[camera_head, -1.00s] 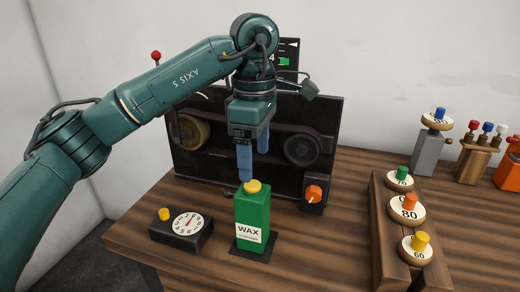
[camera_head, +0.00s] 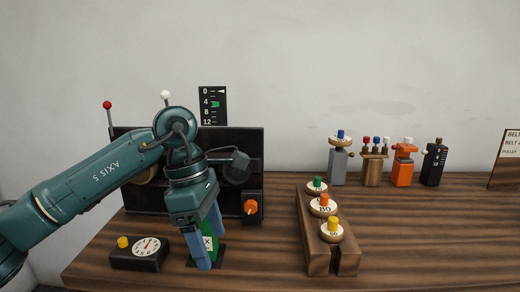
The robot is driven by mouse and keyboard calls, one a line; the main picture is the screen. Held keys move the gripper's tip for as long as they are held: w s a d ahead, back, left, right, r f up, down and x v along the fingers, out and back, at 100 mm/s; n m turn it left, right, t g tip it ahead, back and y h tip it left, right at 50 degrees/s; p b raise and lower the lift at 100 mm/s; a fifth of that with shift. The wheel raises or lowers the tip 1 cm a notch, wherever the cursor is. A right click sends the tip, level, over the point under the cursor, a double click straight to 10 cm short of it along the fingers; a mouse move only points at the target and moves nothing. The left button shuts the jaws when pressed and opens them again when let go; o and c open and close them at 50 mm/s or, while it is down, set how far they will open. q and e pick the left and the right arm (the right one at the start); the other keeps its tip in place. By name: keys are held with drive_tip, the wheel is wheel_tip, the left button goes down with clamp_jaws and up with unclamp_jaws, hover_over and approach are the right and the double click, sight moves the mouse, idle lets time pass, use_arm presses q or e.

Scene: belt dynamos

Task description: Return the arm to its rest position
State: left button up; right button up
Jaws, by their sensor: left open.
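My left arm comes in from the left, and its gripper (camera_head: 207,252) hangs down with its two blue fingers apart and empty. The gripper is in front of the green wax bottle (camera_head: 217,218) and hides most of it. The bottle stands on a dark pad (camera_head: 215,258) on the table. I cannot tell from this view whether the fingers touch the bottle. My right gripper is not in view.
Behind the arm stands the dark belt machine (camera_head: 255,150) with an orange knob (camera_head: 251,207). A dial box (camera_head: 140,254) is at left. A wooden rack (camera_head: 318,258) with several pulleys is at right. Several small tools line the back. The table's right side is clear.

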use_arm(q)
drive_tip(key=s+d+n+g+h+p, duration=0.1)
drive_tip(key=s+d+n+g+h, duration=0.25)
drive_tip(key=d+h, duration=0.35)
drive_tip(key=s+d+n+g+h+p, duration=0.1)
drive_tip(key=s+d+n+g+h, duration=0.1)
drive_tip(key=s+d+h, duration=0.45)
drive_tip(key=w+a+f+n+t+y+p, duration=0.15)
drive_tip(key=w+a+f+n+t, duration=0.3)
drive_tip(key=n+t, duration=1.05)
drive_tip(key=w+a+f+n+t+y+p, duration=0.1)
drive_tip(key=w+a+f+n+t+y, duration=0.2)
drive_tip(key=a+f+n+t, duration=1.1)
drive_tip(key=s+f+n+g+y, duration=0.8)
drive_tip(key=s+f+n+g, duration=0.3)
drive_tip(key=n, duration=0.6)
drive_tip(key=shift+s+a+p, duration=0.4)
drive_tip(key=shift+s, duration=0.85)
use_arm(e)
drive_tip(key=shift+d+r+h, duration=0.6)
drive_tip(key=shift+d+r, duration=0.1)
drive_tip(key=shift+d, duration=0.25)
use_arm(q)
drive_tip(key=shift+g, duration=0.25)
drive_tip(key=shift+c, duration=0.2)
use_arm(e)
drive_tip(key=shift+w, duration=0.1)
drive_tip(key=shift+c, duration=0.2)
